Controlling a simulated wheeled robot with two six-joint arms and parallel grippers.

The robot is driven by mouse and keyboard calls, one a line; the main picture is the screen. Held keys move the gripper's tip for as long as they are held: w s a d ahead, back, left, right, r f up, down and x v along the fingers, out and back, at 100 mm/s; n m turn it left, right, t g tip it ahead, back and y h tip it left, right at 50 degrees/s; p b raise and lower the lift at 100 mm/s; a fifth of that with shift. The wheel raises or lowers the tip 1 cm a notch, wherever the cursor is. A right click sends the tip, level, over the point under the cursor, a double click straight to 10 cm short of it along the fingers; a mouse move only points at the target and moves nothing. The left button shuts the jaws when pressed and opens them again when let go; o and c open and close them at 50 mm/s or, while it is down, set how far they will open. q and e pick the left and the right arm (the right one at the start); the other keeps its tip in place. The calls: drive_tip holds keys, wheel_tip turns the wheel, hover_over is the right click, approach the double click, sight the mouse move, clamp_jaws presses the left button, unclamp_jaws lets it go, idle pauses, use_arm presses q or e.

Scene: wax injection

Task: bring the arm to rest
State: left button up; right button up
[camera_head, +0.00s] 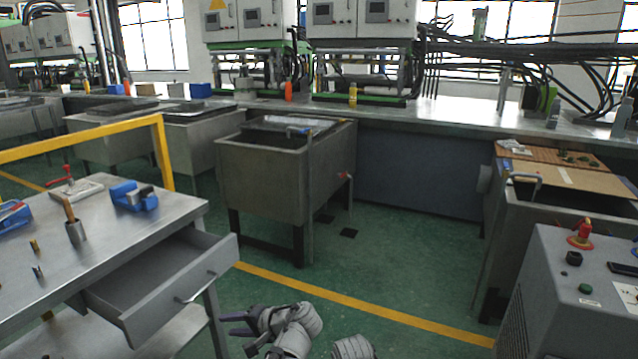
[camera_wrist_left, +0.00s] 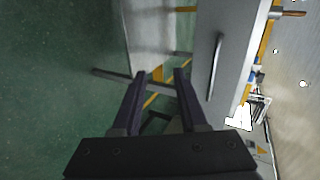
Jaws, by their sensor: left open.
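My left gripper (camera_head: 232,324) is at the bottom of the head view, just right of the open drawer and below its handle. Its two dark fingers also show in the left wrist view (camera_wrist_left: 160,76), spread apart with nothing between them. The drawer (camera_head: 182,290) of the metal table is pulled out. Its front panel with a bar handle (camera_wrist_left: 214,66) is close to the right finger in the left wrist view, with no visible contact. A grey rounded part of my own body shows at the bottom edge. My right gripper is not seen.
The metal table (camera_head: 100,225) holds a blue vise (camera_head: 134,196), a pen cup (camera_head: 75,232) and small tools. A grey tank (camera_head: 262,185) stands behind, a control cabinet (camera_head: 560,300) at right. Green floor (camera_head: 400,270) lies clear in the middle.

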use_arm(q)
drive_tip(key=s+d+f+g+h, duration=0.3)
drive_tip(key=s+d+f+h, duration=0.25)
drive_tip(key=s+d, duration=0.3)
drive_tip(key=s+d+f+g+h, duration=0.2)
drive_tip(key=s+d+f+h, duration=0.4)
drive_tip(key=d, duration=0.3)
wheel_tip(320, 180, up, 28)
drive_tip(key=y+p, duration=0.1)
drive_tip(key=p, duration=2.7)
drive_tip(key=shift+s+d, duration=0.15)
drive_tip(key=shift+s, duration=0.2)
drive_tip(key=shift+o, duration=0.3)
